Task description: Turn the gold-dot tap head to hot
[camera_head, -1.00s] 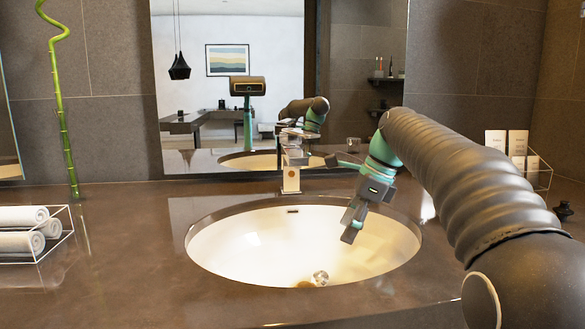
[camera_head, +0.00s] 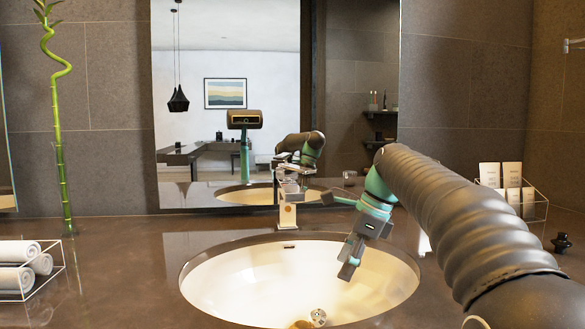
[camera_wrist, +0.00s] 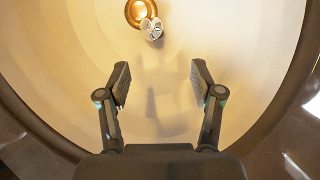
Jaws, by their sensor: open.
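The tap (camera_head: 287,214) stands upright behind the basin's back rim, a pale metal column. Its top is small and overlaps its reflection in the mirror, so I cannot tell which way its head is turned. A gold dot is not clear at this size. My gripper (camera_head: 349,268) hangs over the right half of the white basin (camera_head: 225,287), in front and to the right of the tap, apart from it. In the wrist view my gripper (camera_wrist: 158,84) is open, with nothing between its fingers, and points down into the basin. The tap is not in the wrist view.
A gold drain (camera_wrist: 138,12) and a small shiny metal piece (camera_wrist: 152,29) lie in the basin bottom. A rack of rolled towels (camera_head: 20,268) and a bamboo stem (camera_head: 62,150) stand left. A card holder (camera_head: 514,188) and a dark knob (camera_head: 561,243) stand right. The mirror (camera_head: 215,140) is behind.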

